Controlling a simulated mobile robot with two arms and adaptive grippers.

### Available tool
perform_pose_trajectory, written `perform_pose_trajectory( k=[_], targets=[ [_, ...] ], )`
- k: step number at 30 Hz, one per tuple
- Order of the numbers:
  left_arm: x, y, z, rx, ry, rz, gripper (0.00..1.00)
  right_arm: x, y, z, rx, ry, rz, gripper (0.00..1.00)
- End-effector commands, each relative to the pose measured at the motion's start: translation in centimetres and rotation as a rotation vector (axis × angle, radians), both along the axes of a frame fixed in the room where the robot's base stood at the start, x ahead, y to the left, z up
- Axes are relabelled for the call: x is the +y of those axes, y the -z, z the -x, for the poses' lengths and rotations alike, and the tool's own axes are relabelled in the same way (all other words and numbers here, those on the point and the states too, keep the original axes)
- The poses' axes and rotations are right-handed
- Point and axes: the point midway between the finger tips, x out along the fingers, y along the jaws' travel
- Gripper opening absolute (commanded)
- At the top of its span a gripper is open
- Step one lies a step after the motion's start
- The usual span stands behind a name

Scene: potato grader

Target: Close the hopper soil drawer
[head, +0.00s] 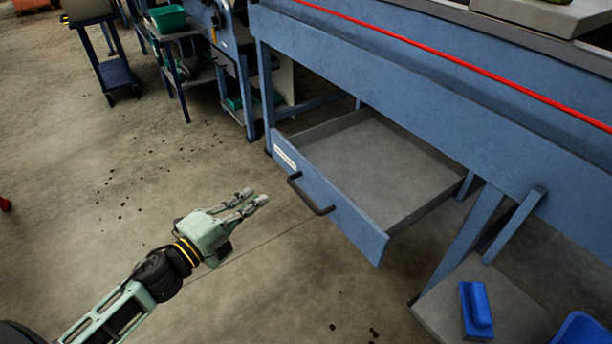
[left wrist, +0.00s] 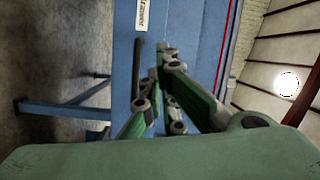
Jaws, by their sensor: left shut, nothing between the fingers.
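The hopper soil drawer (head: 338,212) is a blue-fronted, grey tray under the blue hopper frame. It stands pulled out, its inside showing and empty. A dark bar handle (head: 311,196) and a white label (head: 285,156) are on its front. My left gripper (head: 252,199) is shut and empty, in front of the drawer, left of the handle and apart from it. In the left wrist view the gripper fingers (left wrist: 165,92) point toward the blue drawer front, with the handle (left wrist: 137,70) just left of them. My right gripper is not in view.
The blue hopper frame (head: 430,90) with a red line runs above the drawer. A low grey shelf (head: 515,310) at the lower right holds a blue object (head: 476,309). Carts and a green bin (head: 167,18) stand at the back left. The concrete floor left of the drawer is mostly clear.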

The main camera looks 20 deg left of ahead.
Motion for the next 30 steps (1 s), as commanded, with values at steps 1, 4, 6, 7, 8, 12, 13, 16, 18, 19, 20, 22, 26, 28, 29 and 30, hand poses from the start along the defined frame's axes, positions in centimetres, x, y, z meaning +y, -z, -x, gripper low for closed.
perform_pose_trajectory(
  k=[1, 4, 6, 7, 8, 12, 13, 16, 18, 19, 20, 22, 26, 28, 29, 30],
  targets=[
    [-0.4, -0.4, 0.1, -0.031, 0.071, -0.059, 0.00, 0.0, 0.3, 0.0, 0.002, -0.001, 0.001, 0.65],
    [-1.2, -0.7, 0.8, -0.077, 0.185, -0.142, 0.00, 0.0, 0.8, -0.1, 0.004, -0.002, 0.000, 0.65],
    [-1.5, -0.7, 1.2, -0.094, 0.240, -0.178, 0.00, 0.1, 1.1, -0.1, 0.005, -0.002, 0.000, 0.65],
    [-1.6, -0.7, 1.3, -0.099, 0.256, -0.189, 0.00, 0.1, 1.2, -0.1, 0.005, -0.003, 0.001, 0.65],
    [-1.7, -0.7, 1.4, -0.104, 0.270, -0.196, 0.00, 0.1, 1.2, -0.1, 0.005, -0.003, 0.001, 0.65],
    [-2.3, -0.7, 1.2, -0.113, 0.293, -0.209, 0.00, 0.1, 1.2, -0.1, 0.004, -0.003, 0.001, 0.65],
    [-2.4, -0.7, 1.0, -0.113, 0.292, -0.209, 0.00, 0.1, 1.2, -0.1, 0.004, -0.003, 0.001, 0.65],
    [-3.2, -0.8, -0.1, -0.114, 0.291, -0.207, 0.00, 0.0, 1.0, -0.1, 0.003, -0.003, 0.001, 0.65],
    [-3.9, -0.8, -1.0, -0.115, 0.291, -0.207, 0.00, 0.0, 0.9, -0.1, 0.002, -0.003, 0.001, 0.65],
    [-4.2, -0.8, -1.4, -0.115, 0.291, -0.207, 0.00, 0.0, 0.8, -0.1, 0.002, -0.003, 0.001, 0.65],
    [-4.5, -0.8, -1.8, -0.116, 0.290, -0.206, 0.00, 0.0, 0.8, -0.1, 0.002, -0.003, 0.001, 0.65],
    [-5.3, -0.8, -2.8, -0.115, 0.290, -0.206, 0.00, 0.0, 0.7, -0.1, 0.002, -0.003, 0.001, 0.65],
    [-6.7, -0.9, -4.6, -0.114, 0.289, -0.206, 0.00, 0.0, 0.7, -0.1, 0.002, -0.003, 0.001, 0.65],
    [-7.5, -0.9, -5.6, -0.115, 0.289, -0.205, 0.00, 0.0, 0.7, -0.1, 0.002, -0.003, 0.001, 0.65],
    [-7.8, -0.8, -6.0, -0.114, 0.289, -0.205, 0.00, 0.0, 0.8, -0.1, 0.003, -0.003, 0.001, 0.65],
    [-8.2, -0.9, -6.5, -0.114, 0.289, -0.205, 0.00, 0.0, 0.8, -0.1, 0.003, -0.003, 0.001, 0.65]
  ],
)
